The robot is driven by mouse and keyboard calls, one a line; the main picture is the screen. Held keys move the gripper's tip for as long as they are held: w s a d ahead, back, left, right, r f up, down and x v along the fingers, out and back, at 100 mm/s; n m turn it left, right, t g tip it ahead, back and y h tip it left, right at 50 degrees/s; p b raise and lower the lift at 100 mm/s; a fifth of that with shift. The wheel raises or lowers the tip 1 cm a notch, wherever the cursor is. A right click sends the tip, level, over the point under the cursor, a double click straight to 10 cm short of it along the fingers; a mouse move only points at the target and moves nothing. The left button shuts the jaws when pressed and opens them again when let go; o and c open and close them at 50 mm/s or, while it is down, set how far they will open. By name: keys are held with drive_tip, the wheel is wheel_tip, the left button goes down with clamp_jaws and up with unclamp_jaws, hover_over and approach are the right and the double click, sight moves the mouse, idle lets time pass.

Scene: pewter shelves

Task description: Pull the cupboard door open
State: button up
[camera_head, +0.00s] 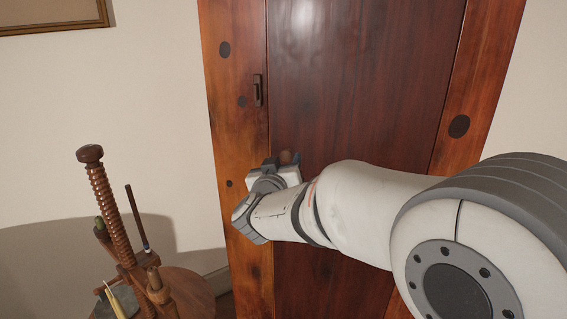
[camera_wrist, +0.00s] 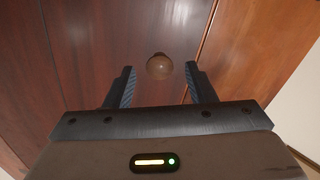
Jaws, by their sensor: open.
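The cupboard door (camera_head: 365,75) is a dark red-brown panel, closed in its lighter wooden frame (camera_head: 230,60). Its round brown knob (camera_wrist: 159,67) shows in the wrist view between the tips of my open gripper (camera_wrist: 160,85), with a gap on each side. In the head view the knob (camera_head: 287,157) shows just past my gripper (camera_head: 280,163), partly hidden by it. My arm reaches in from the right across the door. I cannot tell how deep the knob sits between the fingers.
At lower left a round wooden table (camera_head: 195,290) bears a tall wooden screw (camera_head: 112,205) and several tools. A picture frame (camera_head: 50,14) hangs on the pale wall at upper left.

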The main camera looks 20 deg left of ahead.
drive_tip(key=shift+w, duration=0.55)
clamp_jaws()
